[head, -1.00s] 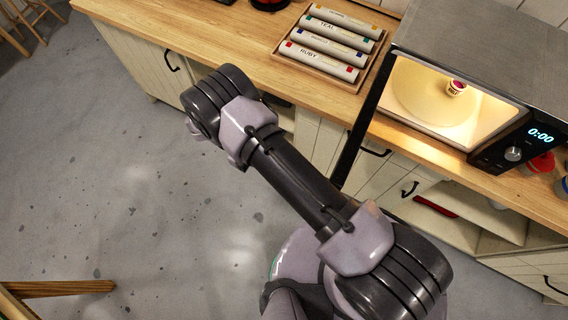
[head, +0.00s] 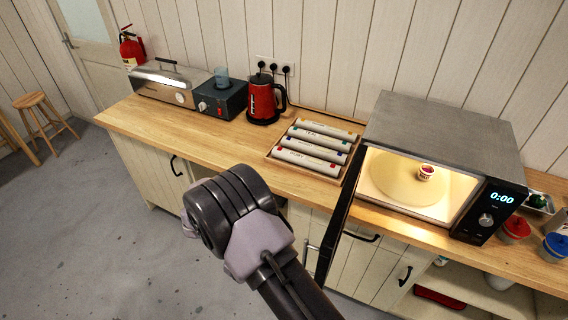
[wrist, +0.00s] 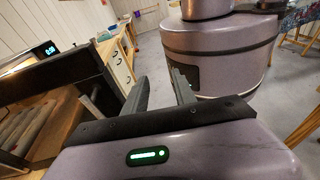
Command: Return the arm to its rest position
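My gripper (wrist: 162,88) shows in the wrist view, with its two dark fingers apart and nothing between them. Beyond the fingers are the floor and my own rounded base. In the head view my arm is folded in front of the counter, and my gripper cannot be made out there. The microwave (head: 450,125) stands on the counter with its door open and its display at 0:00. A small cup with a red top (head: 426,173) is inside it on the lit turntable.
The open microwave door (head: 340,215) juts over the counter's front edge, close to my arm. A tray of labelled tubes (head: 273,153), a red kettle (head: 263,100) and a dark appliance (head: 222,100) stand on the wooden counter (head: 150,122).

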